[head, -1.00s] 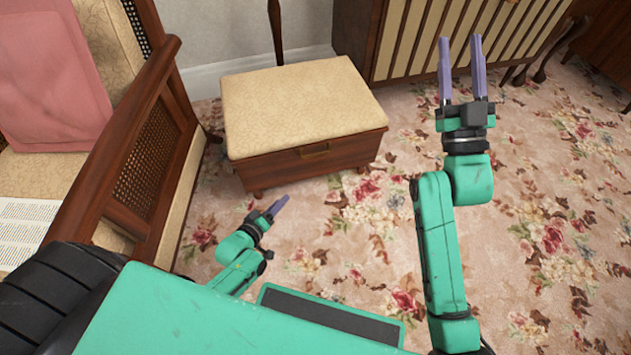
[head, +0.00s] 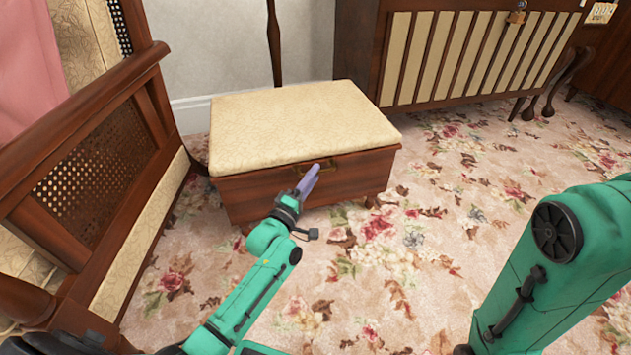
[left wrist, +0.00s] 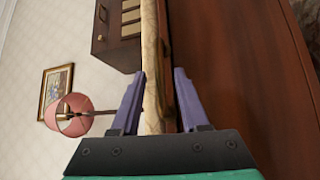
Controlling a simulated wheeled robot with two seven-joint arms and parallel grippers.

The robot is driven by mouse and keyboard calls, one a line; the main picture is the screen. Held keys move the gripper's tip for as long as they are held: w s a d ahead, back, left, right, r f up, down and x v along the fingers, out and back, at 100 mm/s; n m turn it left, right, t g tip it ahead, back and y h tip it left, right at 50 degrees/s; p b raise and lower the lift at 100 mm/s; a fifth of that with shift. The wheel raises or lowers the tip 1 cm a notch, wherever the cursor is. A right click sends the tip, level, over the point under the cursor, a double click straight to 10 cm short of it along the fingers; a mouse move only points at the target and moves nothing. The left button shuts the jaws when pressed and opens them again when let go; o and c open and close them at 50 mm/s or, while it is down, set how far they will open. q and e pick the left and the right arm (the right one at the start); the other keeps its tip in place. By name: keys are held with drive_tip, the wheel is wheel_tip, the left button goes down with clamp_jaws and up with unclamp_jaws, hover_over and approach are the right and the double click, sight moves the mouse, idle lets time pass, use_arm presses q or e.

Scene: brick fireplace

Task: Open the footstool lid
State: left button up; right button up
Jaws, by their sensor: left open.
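The footstool (head: 265,195) stands on the carpet, a dark wood box on short feet. Its cream padded lid (head: 300,120) lies flat and closed on top. A handle (head: 327,165) on the front is partly hidden by my gripper. My left gripper (head: 308,181) is at the footstool's front, close below the lid edge. In the left wrist view my left gripper (left wrist: 158,74) is open, turned sideways. The cream lid edge (left wrist: 150,35) shows between its fingers, with the wooden front (left wrist: 225,65) to the right. I cannot tell if they touch. My right gripper is out of view.
A wooden armchair with cane side (head: 95,165) stands close on the left. A slatted cabinet (head: 455,50) stands behind to the right. Floral carpet (head: 430,240) is clear in front and right of the footstool. My right arm fills the lower right.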

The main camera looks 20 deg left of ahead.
use_arm(q)
drive_tip(key=shift+x, duration=1)
clamp_jaws()
drive_tip(key=shift+f, duration=0.1)
idle(0.5)
